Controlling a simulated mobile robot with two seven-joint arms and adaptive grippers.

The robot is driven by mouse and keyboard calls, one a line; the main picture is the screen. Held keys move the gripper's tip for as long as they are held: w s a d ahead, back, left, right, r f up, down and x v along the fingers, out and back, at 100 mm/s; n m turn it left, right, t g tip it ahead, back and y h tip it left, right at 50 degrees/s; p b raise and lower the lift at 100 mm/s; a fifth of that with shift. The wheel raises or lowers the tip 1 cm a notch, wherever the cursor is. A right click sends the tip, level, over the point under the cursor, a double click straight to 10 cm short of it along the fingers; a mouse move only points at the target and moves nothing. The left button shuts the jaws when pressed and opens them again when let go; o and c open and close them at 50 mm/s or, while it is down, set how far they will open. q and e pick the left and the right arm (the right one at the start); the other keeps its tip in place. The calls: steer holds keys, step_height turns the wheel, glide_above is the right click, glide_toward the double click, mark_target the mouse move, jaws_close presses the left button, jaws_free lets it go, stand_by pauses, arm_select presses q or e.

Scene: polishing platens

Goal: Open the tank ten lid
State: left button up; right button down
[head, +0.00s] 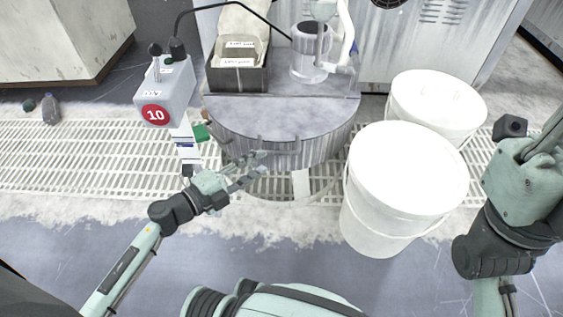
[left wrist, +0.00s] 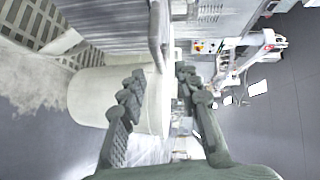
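The tank (head: 285,150) is a round grey metal drum, with a box bearing a red "10" sign (head: 155,115) to its left. Its flat grey lid (head: 270,118) lies level across the top and looks closed. My left gripper (head: 262,162) is at the tank's front, just below the lid's front edge, with its fingers apart. The left wrist view shows the open fingers (left wrist: 158,88) with nothing held between them; a grey metal edge (left wrist: 157,35) is just beyond them. Whether they touch the tank is unclear. My right gripper (head: 545,140) is partly cut off at the right edge.
Two white buckets (head: 385,225) (head: 440,105) stand right of the tank. An open box with labelled packs (head: 237,78) and a clear jug (head: 310,66) sit behind the lid. A small bottle (head: 50,108) lies far left on the floor grating (head: 80,150).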

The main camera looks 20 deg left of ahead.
mark_target(276, 154)
arm_select(q)
steer(key=b+x, duration=0.1)
steer(key=x, duration=0.6)
steer(key=shift+w+d+f, duration=0.1)
steer(key=shift+w+d, duration=0.05)
steer(key=shift+d, duration=0.1)
steer(key=shift+c, duration=0.3)
jaws_close()
